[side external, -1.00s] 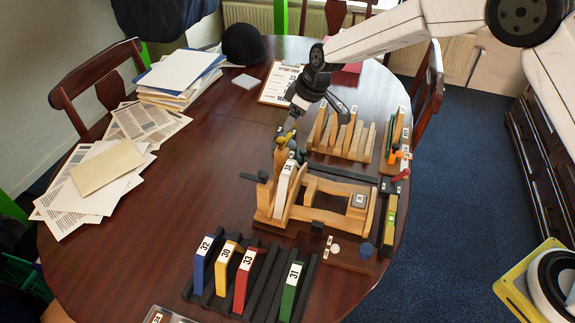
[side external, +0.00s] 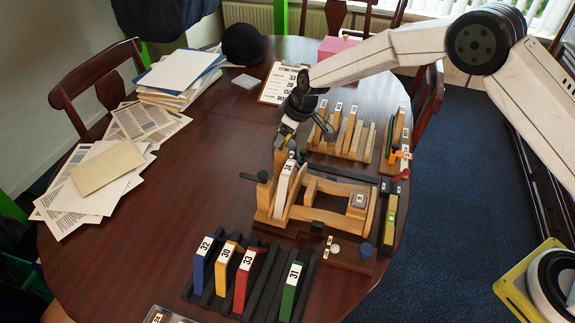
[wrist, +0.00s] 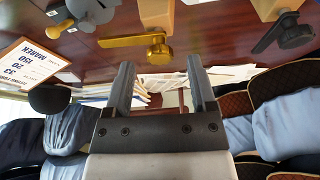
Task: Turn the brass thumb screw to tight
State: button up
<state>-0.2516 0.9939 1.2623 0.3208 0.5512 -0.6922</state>
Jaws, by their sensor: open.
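The brass thumb screw (wrist: 159,48) shows in the wrist view as a gold knob with a flat arm reaching left. It sits just beyond my fingertips. My gripper (wrist: 161,62) is open, its two dark fingers apart with nothing between them. In the side view my gripper (side external: 283,138) hangs at the far-left end of the wooden fixture (side external: 330,226), above its upright post. There the gripper largely hides the screw. I cannot tell whether a finger touches it.
A black rack holds coloured blocks (side external: 241,283) in front. A wooden rack of blocks (side external: 340,140) stands behind the fixture. A dark lever (wrist: 285,32) shows right of the screw in the wrist view. Papers (side external: 95,190) lie left; the table between is clear.

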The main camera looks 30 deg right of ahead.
jog(key=shift+w+a+f, duration=0.15)
jog(key=shift+f, duration=0.4)
grip_shut()
